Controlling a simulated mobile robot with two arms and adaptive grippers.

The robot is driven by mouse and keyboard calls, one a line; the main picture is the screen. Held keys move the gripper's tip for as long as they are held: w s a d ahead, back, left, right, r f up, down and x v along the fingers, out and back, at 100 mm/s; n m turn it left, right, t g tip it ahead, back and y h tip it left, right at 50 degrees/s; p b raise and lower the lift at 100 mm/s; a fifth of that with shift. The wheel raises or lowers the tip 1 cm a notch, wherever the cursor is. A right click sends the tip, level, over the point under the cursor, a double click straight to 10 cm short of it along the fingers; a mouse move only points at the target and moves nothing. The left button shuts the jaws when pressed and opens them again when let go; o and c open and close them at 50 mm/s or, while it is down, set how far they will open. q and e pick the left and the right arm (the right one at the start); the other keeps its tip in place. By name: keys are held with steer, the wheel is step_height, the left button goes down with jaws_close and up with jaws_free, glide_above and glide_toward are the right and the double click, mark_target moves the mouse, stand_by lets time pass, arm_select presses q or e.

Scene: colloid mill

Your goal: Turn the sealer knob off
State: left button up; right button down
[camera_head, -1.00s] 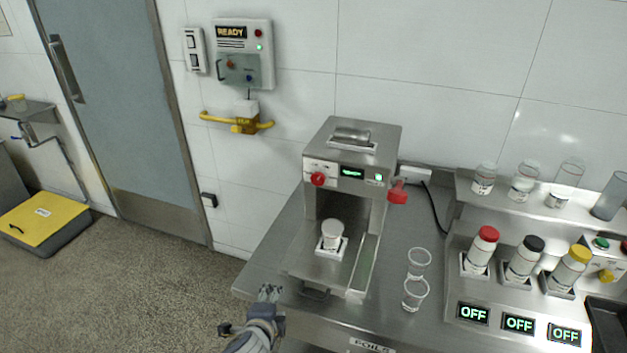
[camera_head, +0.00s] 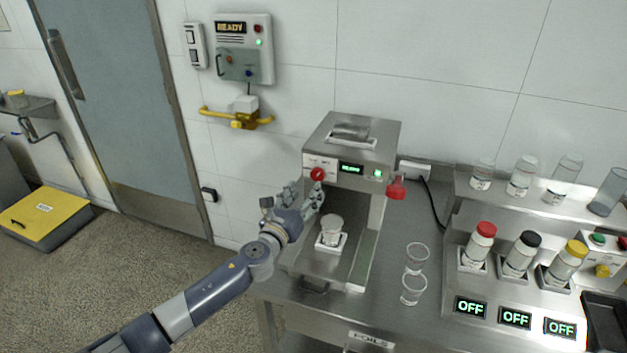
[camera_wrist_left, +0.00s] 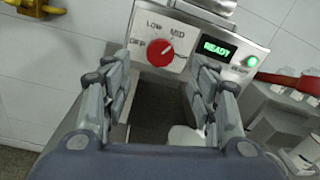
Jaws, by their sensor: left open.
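The sealer (camera_head: 346,152) is a steel machine on the bench with a lit READY display (camera_head: 351,169) and a green light. Its red knob (camera_head: 317,174) is on the left of the front panel. In the left wrist view the knob (camera_wrist_left: 160,52) has a white pointer line and the labels OFF, LOW and MID around it; I cannot tell the exact setting. My left gripper (camera_head: 306,192) is open, just below and in front of the knob. Its fingers (camera_wrist_left: 160,90) frame the knob in the left wrist view, without touching it. My right gripper is not in view.
A white cup (camera_head: 331,229) stands in the sealer's bay, right of my gripper. A red handle (camera_head: 397,188) sticks out at the sealer's right. Clear cups (camera_head: 415,258) and capped bottles (camera_head: 480,243) stand farther right.

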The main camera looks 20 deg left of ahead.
mark_target(316, 176)
arm_select(q)
steer(key=w, duration=0.6)
steer(key=shift+w+d+b, duration=0.25)
steer(key=shift+d+b, duration=0.05)
steer(key=shift+d, duration=0.05)
steer(key=shift+c, duration=0.6)
steer(key=c, duration=1)
